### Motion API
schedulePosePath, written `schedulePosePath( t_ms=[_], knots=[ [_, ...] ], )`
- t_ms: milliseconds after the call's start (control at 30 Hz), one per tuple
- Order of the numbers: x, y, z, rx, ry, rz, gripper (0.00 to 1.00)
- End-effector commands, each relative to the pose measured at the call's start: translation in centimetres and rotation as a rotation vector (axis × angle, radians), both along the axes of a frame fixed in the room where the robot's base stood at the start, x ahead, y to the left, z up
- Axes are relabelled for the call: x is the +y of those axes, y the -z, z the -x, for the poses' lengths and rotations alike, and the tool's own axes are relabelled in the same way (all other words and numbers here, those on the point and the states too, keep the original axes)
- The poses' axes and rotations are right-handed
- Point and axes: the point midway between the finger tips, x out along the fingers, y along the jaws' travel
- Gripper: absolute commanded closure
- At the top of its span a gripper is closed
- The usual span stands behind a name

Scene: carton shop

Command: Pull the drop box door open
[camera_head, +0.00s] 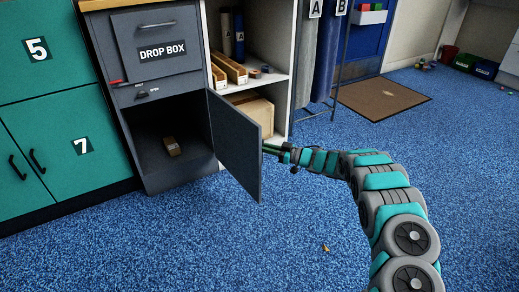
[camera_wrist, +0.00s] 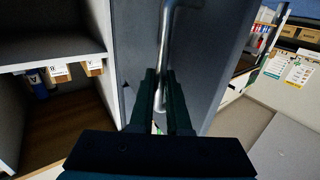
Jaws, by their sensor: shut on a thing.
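The drop box (camera_head: 155,92) is a dark grey cabinet with a labelled upper panel. Its lower door (camera_head: 236,147) is hinged on the right and stands wide open, swung out into the room. A small brown carton (camera_head: 172,146) lies inside the open compartment. My gripper (camera_head: 268,149) is at the door's outer face, on the side turned away from the compartment. In the wrist view the fingers of my gripper (camera_wrist: 162,78) are shut around a metal bar handle (camera_wrist: 165,45) on the door face (camera_wrist: 205,60).
Green lockers (camera_head: 75,140) stand left of the drop box. An open shelf unit (camera_head: 283,80) with cartons and rolls stands right, behind the door. A brown mat (camera_head: 380,97) lies further back. The blue carpet (camera_head: 200,240) in front is mostly clear, with one small orange scrap (camera_head: 325,248).

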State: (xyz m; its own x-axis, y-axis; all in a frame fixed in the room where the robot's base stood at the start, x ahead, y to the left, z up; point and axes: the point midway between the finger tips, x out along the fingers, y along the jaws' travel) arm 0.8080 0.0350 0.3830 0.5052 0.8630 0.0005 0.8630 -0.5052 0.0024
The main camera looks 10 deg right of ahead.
Motion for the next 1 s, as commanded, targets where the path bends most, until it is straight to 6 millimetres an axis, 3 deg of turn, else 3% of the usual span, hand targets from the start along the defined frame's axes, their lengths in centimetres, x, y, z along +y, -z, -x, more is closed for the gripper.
schedulePosePath(
  t_ms=[533, 567, 633, 1000],
  knots=[
    [-0.18, -0.14, -0.16, 0.000, -0.008, -0.001, 1.00],
    [-0.16, -0.14, -0.16, -0.001, -0.008, -0.002, 0.82],
    [-0.17, -0.13, -0.15, 0.000, -0.008, -0.001, 0.74],
    [-0.86, -0.07, 0.18, 0.001, -0.007, 0.000, 0.73]
  ],
)
